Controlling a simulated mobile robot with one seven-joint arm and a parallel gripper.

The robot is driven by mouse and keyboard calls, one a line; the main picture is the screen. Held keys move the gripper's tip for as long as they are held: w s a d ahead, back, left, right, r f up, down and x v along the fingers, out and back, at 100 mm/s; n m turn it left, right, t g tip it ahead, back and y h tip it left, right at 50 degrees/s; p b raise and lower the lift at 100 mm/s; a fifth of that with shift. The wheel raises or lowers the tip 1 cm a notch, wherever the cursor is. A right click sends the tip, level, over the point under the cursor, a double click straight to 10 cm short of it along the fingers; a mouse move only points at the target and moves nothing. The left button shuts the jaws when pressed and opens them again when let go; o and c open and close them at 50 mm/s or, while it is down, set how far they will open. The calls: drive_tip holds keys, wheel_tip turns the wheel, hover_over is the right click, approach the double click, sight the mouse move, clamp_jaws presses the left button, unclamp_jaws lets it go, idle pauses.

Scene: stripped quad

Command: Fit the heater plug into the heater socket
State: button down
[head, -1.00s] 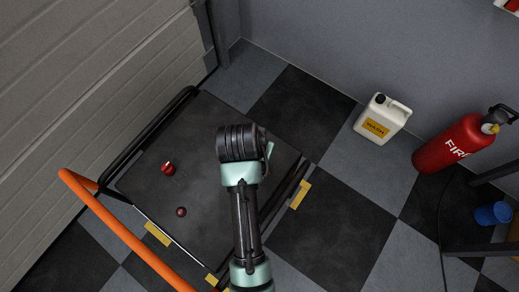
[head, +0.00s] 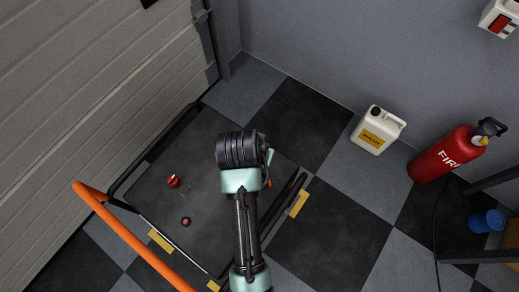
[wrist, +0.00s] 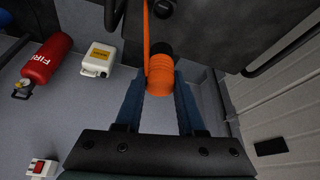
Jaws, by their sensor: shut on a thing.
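My gripper (wrist: 160,86) shows in the wrist view with its two blue fingers shut on the orange heater plug (wrist: 158,77). The plug has a ribbed orange body and a dark end. An orange cable (wrist: 147,35) runs up from it. The plug is held clear of the floor. I cannot make out the heater socket in either view.
A black platform cart (head: 205,130) with an orange handle (head: 130,235) lies below my arm; two small red things (head: 173,181) (head: 186,221) are on it. A white jug (head: 377,131), red extinguisher (head: 445,154) and blue object (head: 487,220) stand right. A red-and-white box (head: 499,18) is on the wall.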

wheel_tip(320, 180, up, 29)
drive_tip(key=p, duration=2.9)
drive_tip(key=shift+f, duration=0.15)
drive_tip(key=w+d, duration=0.6)
drive_tip(key=d, duration=0.6)
drive_tip(key=shift+w+d+b, duration=0.15)
drive_tip(key=shift+w+b, duration=0.25)
drive_tip(key=w+d+b, duration=0.6)
drive_tip(key=d, duration=0.6)
drive_tip(key=shift+w+d+b, duration=0.15)
drive_tip(key=shift+w+b, duration=0.15)
drive_tip(key=shift+w, duration=0.05)
